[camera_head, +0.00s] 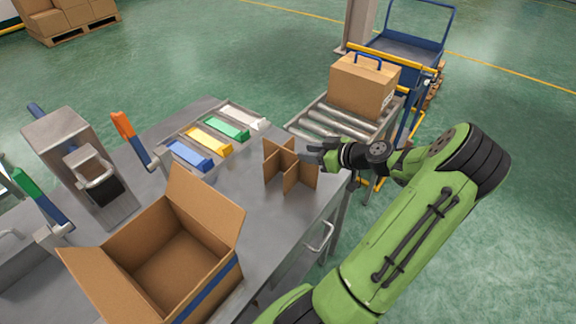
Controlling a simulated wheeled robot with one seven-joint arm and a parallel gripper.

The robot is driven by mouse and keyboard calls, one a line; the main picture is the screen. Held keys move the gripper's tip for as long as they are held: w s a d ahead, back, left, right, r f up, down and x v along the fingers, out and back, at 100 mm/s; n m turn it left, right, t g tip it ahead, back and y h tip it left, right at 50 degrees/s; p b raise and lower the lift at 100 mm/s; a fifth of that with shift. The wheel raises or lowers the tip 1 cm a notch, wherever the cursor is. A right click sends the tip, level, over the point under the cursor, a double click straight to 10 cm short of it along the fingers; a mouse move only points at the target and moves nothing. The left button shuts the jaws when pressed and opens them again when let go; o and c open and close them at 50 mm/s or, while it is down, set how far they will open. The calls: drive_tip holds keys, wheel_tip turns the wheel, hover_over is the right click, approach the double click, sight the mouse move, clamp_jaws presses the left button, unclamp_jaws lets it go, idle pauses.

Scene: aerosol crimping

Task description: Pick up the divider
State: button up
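The divider (275,171) is a brown cardboard lattice of crossed panels. It stands upright on the grey metal table (238,203) near its right edge. My gripper (306,156) is at the divider's upper right side, with its fingers pointing left. The fingertips are at or very near the top of the right panels. The fingers are small here, so I cannot tell whether they are apart, or whether they touch the cardboard.
An open cardboard box (168,262) stands at the front of the table. Metal stations with levers (85,165) stand at left. A roller conveyor (322,125) at back right carries a closed box (362,86) with a blue handle.

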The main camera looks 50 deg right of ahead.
sight(293, 153)
drive_tip(key=b+x, duration=0.1)
drive_tip(key=x, duration=0.5)
drive_tip(key=shift+w+a+f, duration=0.1)
drive_tip(key=shift+w+f, duration=0.2)
drive_tip(key=shift+s, duration=0.1)
clamp_jaws()
drive_tip(key=shift+r, duration=0.1)
